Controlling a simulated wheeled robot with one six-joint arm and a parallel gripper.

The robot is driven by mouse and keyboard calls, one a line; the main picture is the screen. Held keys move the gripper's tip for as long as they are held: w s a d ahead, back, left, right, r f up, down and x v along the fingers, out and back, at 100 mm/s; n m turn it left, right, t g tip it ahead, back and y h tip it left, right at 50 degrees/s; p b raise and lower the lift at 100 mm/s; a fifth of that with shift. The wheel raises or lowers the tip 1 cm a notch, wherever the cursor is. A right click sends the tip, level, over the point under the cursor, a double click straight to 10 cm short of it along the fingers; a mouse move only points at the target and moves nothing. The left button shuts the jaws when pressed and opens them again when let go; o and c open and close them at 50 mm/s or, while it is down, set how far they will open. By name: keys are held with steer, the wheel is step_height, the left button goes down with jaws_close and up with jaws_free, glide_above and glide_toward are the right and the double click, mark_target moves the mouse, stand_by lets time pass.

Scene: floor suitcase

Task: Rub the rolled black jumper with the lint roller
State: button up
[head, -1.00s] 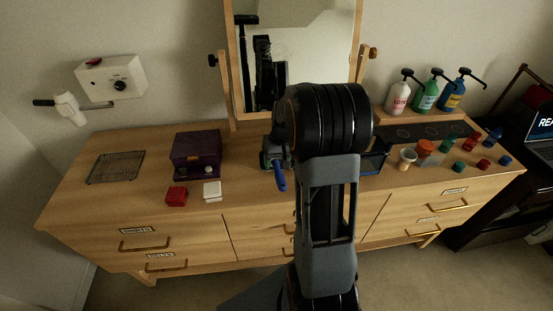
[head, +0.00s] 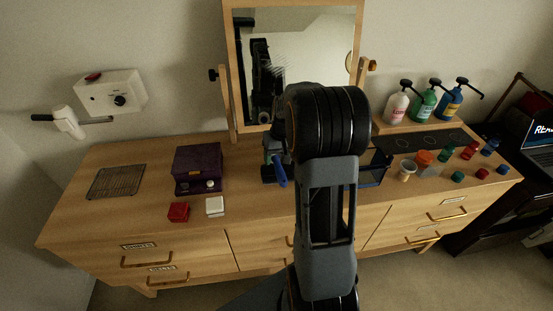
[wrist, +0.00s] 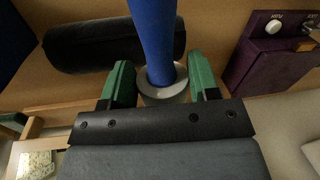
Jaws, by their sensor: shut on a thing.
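My gripper (wrist: 160,82) has green fingers and is shut on the lint roller (wrist: 153,35). The roller's blue shaft and pale round collar show between the fingers. In the head view, the blue part of the lint roller (head: 280,171) shows beside my gripper (head: 271,162), over the dresser top in front of the mirror. The rolled black jumper (wrist: 85,45) is a dark cylinder lying on the wood in the wrist view. The blue shaft crosses in front of its right part; I cannot tell whether they touch. My arm hides the jumper in the head view.
A purple box (head: 198,166) stands left of my gripper, with a red block (head: 178,212) and a white block (head: 215,206) before it. A wire rack (head: 117,181) lies farther left. The mirror (head: 290,60) stands behind.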

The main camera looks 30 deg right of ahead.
steer(key=shift+r+p, duration=1.05)
steer(key=shift+r, duration=0.8)
steer(key=shift+f, duration=0.1)
